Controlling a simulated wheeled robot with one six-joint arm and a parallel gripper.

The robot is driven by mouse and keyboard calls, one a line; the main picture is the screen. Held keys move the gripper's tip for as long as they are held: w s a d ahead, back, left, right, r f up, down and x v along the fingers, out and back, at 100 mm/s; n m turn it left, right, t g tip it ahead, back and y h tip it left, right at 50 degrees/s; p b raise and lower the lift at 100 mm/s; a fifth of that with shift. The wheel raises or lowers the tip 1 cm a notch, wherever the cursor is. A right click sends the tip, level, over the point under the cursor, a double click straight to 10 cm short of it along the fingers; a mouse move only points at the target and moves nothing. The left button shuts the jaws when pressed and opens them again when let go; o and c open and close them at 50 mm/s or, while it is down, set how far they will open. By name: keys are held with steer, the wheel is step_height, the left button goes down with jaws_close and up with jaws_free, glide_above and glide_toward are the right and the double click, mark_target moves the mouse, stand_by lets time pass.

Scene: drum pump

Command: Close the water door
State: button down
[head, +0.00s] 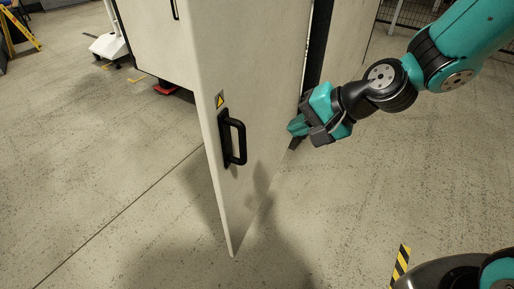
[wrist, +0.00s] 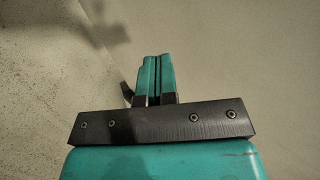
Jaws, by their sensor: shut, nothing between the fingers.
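The water door (head: 255,110) is a tall pale panel that stands open, swung out from its cabinet. A black handle (head: 233,139) and a small yellow warning label are on its face near the free edge. My gripper (head: 293,130) is at the right side of the door in the head view, close to its surface. I cannot tell whether it touches the door. In the wrist view, the two teal fingers (wrist: 154,75) are together with nothing between them. A pale surface fills the background there, and a thin dark piece shows left of the fingers.
The cabinet (head: 155,45) stands behind the door at the upper left. A yellow folding sign (head: 22,28) and a white stand (head: 108,44) are farther left. A yellow-black striped post (head: 401,262) is at the lower right. The floor left and front is clear.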

mark_target(248, 135)
steer(key=shift+w+a+r+b+x, duration=0.2)
steer(key=shift+a+r+b+x, duration=0.15)
steer(key=shift+x, duration=1.8)
steer(key=shift+w+a+r+b+x, duration=0.2)
steer(key=shift+r+b+x, duration=0.15)
steer(key=shift+x, duration=1.8)
steer(key=shift+w+a+r+b+x, duration=0.15)
steer(key=shift+a+r+b+x, duration=0.15)
steer(key=shift+x, duration=1.8)
